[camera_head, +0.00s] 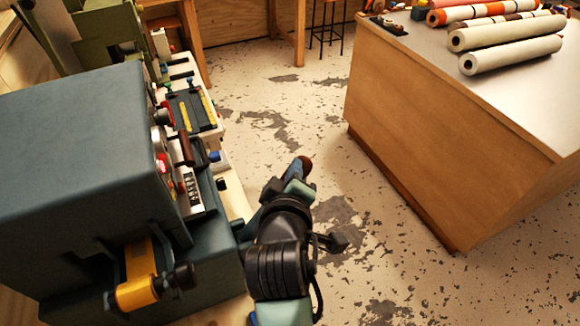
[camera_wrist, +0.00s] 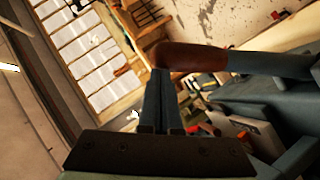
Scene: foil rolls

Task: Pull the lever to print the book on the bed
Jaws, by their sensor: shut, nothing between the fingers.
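A lever with a brown grip (camera_wrist: 188,57) and a grey-blue shaft (camera_wrist: 270,65) lies across the upper right of the wrist view. In the head view its brown end (camera_head: 306,163) shows just beyond my gripper (camera_head: 294,176). My gripper (camera_wrist: 159,76) is shut and empty, its fingertips right at the grip's left end; I cannot tell whether they touch it. The dark blue-grey machine (camera_head: 80,160) stands at the left. A dark bed with yellow strips (camera_head: 191,110) sits beyond it; I cannot make out a separate book. My arm hides most of the lever in the head view.
A wooden counter (camera_head: 430,150) with several rolls (camera_head: 510,53) stands at the right. Speckled floor (camera_head: 290,110) lies open between it and the machine. A yellow roller with a black knob (camera_head: 137,292) sticks out of the machine's near side. A stool (camera_head: 328,20) stands at the back.

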